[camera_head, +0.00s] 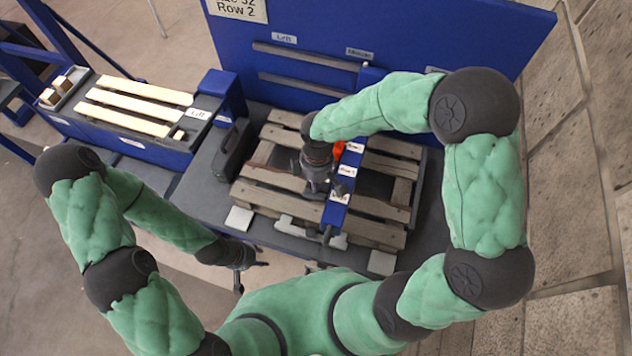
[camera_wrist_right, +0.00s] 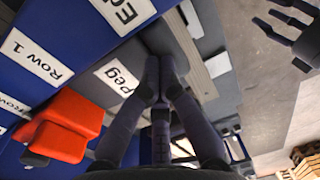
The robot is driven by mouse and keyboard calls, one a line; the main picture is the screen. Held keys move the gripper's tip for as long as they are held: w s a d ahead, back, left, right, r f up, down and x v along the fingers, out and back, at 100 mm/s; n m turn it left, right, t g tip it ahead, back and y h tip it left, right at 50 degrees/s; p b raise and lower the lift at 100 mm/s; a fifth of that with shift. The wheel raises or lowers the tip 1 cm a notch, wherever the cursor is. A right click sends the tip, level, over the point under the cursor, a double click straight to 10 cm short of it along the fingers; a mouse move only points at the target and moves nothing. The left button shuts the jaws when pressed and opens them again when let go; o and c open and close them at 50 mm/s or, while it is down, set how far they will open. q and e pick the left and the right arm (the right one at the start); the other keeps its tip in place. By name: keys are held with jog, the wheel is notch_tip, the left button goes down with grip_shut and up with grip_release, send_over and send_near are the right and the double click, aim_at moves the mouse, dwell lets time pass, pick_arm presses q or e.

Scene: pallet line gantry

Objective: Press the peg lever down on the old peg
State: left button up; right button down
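My right gripper (camera_head: 325,232) reaches down at the near end of the blue labelled beam over the wooden pallet (camera_head: 265,192). In the right wrist view its fingers (camera_wrist_right: 160,88) converge with their tips together beside a white "Peg" label (camera_wrist_right: 116,77). I cannot make out a separate peg lever; the fingers and wrist cover that spot, and whether the tips touch anything is unclear. My left gripper (camera_head: 250,274) hangs empty, fingers apart, left of the pallet's near edge.
Orange-red blocks (camera_wrist_right: 62,128) sit by the blue beam (camera_head: 333,212), behind my right wrist. A blue panel (camera_head: 400,35) stands behind the pallet. A bench with pale slats (camera_head: 135,108) is at the left. A stone wall (camera_head: 570,150) bounds the right. Floor is free at lower left.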

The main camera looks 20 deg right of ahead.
aim_at(315, 197)
jog(key=f+b, duration=0.1)
jog(key=b, duration=0.1)
jog(key=shift+s+a+f+t+h+b, duration=0.15)
jog(key=shift+t+h+b, duration=0.15)
jog(key=shift+t, duration=0.1)
jog(key=f+b, duration=0.1)
jog(key=b, duration=0.1)
jog(key=shift+s+a+f+b, duration=0.1)
jog(key=shift+s+f+b, duration=0.1)
jog(key=shift+f+b, duration=0.15)
notch_tip(315, 197, down, 3)
jog(key=shift+s+r+b, duration=0.1)
jog(key=shift+b, duration=1.05)
jog(key=shift+f+b, duration=0.75)
jog(key=shift+f, duration=0.15)
